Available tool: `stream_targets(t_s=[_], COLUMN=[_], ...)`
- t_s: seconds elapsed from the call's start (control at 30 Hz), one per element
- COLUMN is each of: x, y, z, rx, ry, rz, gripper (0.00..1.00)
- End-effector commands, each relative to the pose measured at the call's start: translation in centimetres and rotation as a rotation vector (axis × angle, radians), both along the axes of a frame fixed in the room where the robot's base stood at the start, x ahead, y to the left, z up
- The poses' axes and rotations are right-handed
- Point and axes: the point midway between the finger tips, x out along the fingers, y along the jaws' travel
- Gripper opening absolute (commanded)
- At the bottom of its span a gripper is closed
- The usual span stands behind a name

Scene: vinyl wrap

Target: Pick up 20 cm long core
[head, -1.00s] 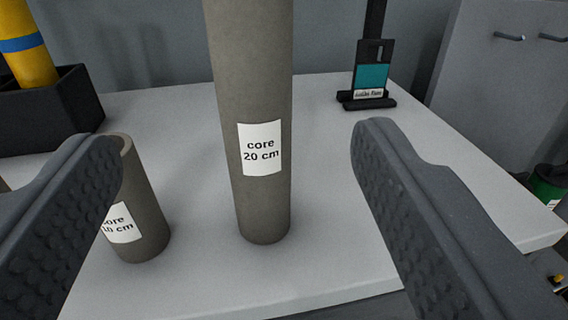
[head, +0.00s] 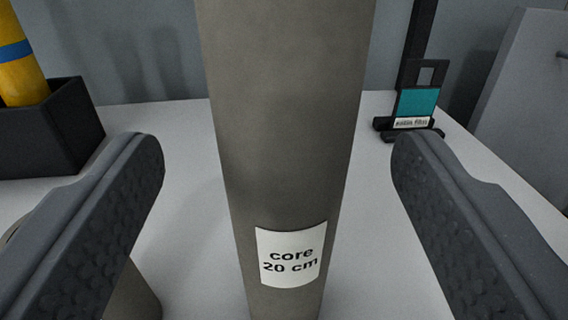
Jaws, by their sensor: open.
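The 20 cm core (head: 285,150) is a tall grey-brown tube standing upright on a light table. Its white label (head: 291,254) reads "core 20 cm". Its top and its base are outside the view. My gripper (head: 278,160) is open, with one dark finger on each side of the core. A gap shows between each finger and the tube, so neither finger appears to touch it.
A shorter core (head: 135,295) stands behind my left finger, mostly hidden. A black box (head: 55,135) holding a yellow tube (head: 22,60) is at the left. A black stand with a teal item (head: 417,103) is at the back right. The table (head: 180,190) is bare behind the core.

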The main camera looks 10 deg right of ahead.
Motion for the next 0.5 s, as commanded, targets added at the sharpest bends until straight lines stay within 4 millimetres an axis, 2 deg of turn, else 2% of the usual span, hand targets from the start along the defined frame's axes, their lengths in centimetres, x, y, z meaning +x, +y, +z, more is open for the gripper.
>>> stream_targets(t_s=[0.27,0.5], x=[1.1,3.4], y=[-0.2,-0.6], z=[0.0,-0.3], rx=[0.0,0.001], ry=[-0.003,-0.001], rz=[-0.001,0.0], gripper=[0.69,0.69])
